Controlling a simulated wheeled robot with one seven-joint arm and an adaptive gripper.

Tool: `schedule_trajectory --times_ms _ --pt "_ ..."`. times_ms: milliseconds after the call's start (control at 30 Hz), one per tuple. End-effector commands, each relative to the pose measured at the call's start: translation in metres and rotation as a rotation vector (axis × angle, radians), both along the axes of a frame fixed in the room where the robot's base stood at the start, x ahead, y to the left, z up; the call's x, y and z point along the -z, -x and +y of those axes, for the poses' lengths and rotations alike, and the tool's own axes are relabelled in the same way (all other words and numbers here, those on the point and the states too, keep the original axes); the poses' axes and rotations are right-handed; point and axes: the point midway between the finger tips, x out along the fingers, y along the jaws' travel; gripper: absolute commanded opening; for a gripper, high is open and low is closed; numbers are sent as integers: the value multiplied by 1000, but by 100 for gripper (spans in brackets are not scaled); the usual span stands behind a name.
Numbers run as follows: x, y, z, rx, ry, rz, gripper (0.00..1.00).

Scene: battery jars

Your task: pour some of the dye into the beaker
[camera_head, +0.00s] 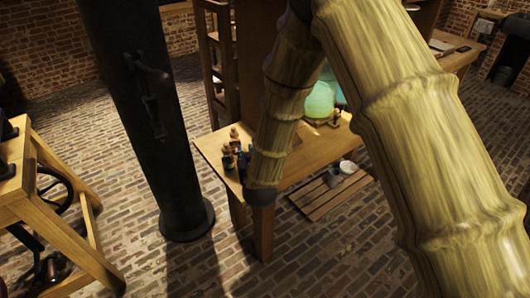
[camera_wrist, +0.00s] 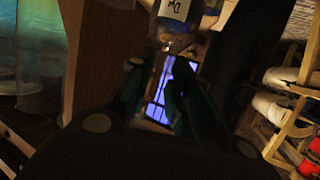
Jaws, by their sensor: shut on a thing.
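My gripper (camera_wrist: 160,68) shows in the wrist view as dark fingers, shut on a small bottle (camera_wrist: 178,42) with a pale label (camera_wrist: 175,9) and a dark mark. The bottle's far end is cut off by the top edge, and its contents are too dark to make out. In the head view my arm hides most of the gripper area. A clear glass vessel (camera_wrist: 40,98), perhaps the beaker, shows dimly at the left of the wrist view, apart from my gripper. I cannot pick out the beaker surely in the head view.
A glowing green jar (camera_head: 321,100) stands on the wooden table (camera_head: 212,146), partly behind my arm; it also shows in the wrist view (camera_wrist: 28,40). Several small bottles (camera_head: 234,150) cluster near the table's left end. A black column (camera_head: 140,110) stands left of the table.

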Motion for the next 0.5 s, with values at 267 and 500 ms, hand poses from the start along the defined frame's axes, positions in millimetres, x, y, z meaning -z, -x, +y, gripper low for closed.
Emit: schedule_trajectory --times_ms 267,500 --pt "-2 0 20 -18 -1 0 0" --pt "-2 0 25 -25 -2 2 0"
